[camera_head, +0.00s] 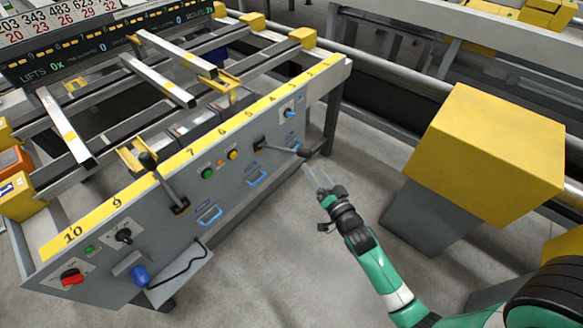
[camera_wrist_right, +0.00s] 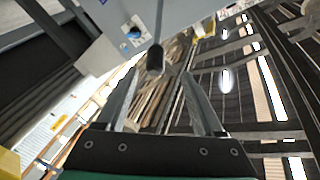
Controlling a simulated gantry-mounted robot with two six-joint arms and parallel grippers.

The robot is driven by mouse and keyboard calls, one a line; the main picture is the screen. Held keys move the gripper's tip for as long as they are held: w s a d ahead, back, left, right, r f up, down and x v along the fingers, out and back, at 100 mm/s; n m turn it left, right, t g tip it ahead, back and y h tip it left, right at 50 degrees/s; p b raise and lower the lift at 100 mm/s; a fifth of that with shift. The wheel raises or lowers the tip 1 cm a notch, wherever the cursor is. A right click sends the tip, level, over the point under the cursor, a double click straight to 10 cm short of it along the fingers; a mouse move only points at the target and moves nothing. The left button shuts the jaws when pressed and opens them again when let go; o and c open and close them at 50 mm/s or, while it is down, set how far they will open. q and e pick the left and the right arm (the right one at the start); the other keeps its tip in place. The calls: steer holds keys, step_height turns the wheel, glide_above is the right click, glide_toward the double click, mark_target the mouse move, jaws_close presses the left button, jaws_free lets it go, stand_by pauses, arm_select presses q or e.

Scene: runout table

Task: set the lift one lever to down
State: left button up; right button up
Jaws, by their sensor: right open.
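The grey panel (camera_head: 215,185) carries two black-knobbed levers; I cannot read which is lift one. The right lever (camera_head: 282,149) sticks out from its dark slot toward the right, nearly level in the picture. Its black knob (camera_head: 305,153) is near my right gripper (camera_head: 318,175), which is open and empty. In the right wrist view the knob (camera_wrist_right: 155,60) shows ahead of the open right gripper (camera_wrist_right: 161,76), between the fingertips in the picture; contact cannot be told. The left lever (camera_head: 165,184) tilts up and left from its slot. My left gripper is not in view.
A blue rotary knob (camera_head: 290,114) sits above the right lever, and blue handles (camera_head: 256,178) lie below. Green (camera_head: 208,173) and yellow (camera_head: 233,155) buttons are between the levers. A yellow-topped block (camera_head: 487,150) stands right of my arm. The floor before the panel is clear.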

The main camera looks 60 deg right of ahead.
mark_target(301, 149)
steer(key=b+x, duration=0.1)
steer(key=x, duration=0.6)
steer(key=b+x, duration=0.1)
steer(key=x, duration=0.3)
steer(key=shift+s+d+f+b, duration=0.2)
steer(key=shift+d+f+b, duration=0.1)
steer(key=shift+f, duration=0.1)
steer(key=shift+w+d+r, duration=0.1)
steer(key=shift+w+d, duration=0.15)
steer(key=shift+w, duration=0.15)
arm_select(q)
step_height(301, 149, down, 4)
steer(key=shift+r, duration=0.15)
arm_select(e)
jaws_close()
